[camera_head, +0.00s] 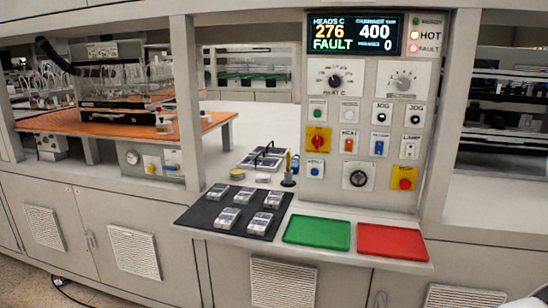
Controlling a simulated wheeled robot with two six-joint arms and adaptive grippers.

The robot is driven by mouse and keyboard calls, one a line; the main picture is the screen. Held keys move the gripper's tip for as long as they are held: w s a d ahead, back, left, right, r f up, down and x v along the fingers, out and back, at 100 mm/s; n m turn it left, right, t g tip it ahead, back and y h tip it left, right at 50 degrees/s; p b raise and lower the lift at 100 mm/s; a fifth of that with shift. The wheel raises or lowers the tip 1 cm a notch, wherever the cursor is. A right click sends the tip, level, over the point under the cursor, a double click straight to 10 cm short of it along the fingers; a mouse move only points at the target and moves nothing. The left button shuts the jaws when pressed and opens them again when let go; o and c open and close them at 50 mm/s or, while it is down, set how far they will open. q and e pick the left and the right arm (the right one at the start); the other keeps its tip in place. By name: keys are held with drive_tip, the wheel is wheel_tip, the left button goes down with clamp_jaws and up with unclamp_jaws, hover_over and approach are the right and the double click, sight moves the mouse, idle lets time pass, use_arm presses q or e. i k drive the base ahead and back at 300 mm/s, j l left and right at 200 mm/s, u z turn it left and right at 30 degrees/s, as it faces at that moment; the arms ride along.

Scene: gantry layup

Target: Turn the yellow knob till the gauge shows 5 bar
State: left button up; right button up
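A small round gauge (132,157) with a pale face and a dark rim is on the low panel under the orange bench at the left. Its needle and reading are too small to tell. Just right of it is a small yellow knob (151,168) on a white plate. Its turn angle cannot be made out. Neither of my grippers shows in the head view, and nothing is seen touching the knob.
A control panel (343,140) with a display showing 276, 400 and FAULT stands right of centre. The shelf below holds a black mat (211,222) with several grey devices, a green tray (317,242) and a red tray (392,253). A frame post (187,90) stands right of the gauge.

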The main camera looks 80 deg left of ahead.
sight(152, 169)
drive_tip(key=u, duration=3.55)
drive_tip(key=i+j+z, duration=0.15)
drive_tip(key=i+z, duration=0.25)
drive_tip(key=i+j+z, duration=0.4)
drive_tip(key=i, duration=0.2)
